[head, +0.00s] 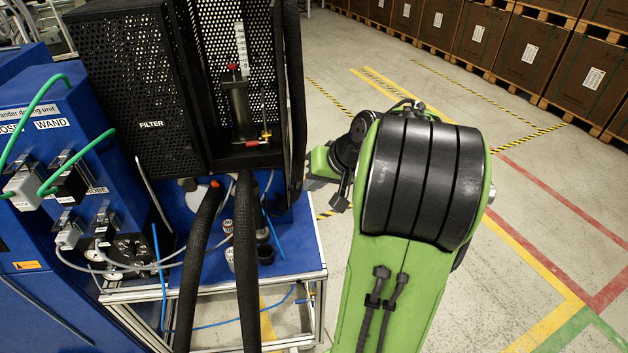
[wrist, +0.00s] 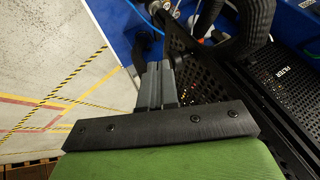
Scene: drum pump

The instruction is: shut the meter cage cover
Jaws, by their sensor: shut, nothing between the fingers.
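The meter cage is a black perforated box, open at the front in the head view. Inside it stand a white scale (head: 241,48) and a dark cylinder (head: 238,108) with a red top. Its cover (head: 297,95) stands swung out at the right side, seen nearly edge-on. In the wrist view a black perforated panel (wrist: 203,80), which looks like this cover, lies just right of the fingers. My gripper (wrist: 154,70) is shut and empty, its tips beside the panel; I cannot tell whether they touch. In the head view my gripper is mostly hidden near the cage's right side.
The filter cage (head: 140,100) stands left of the meter cage. A blue unit (head: 50,150) with green cables is at the left. Open floor (head: 540,220) lies to the right, with brown crates (head: 530,45) behind.

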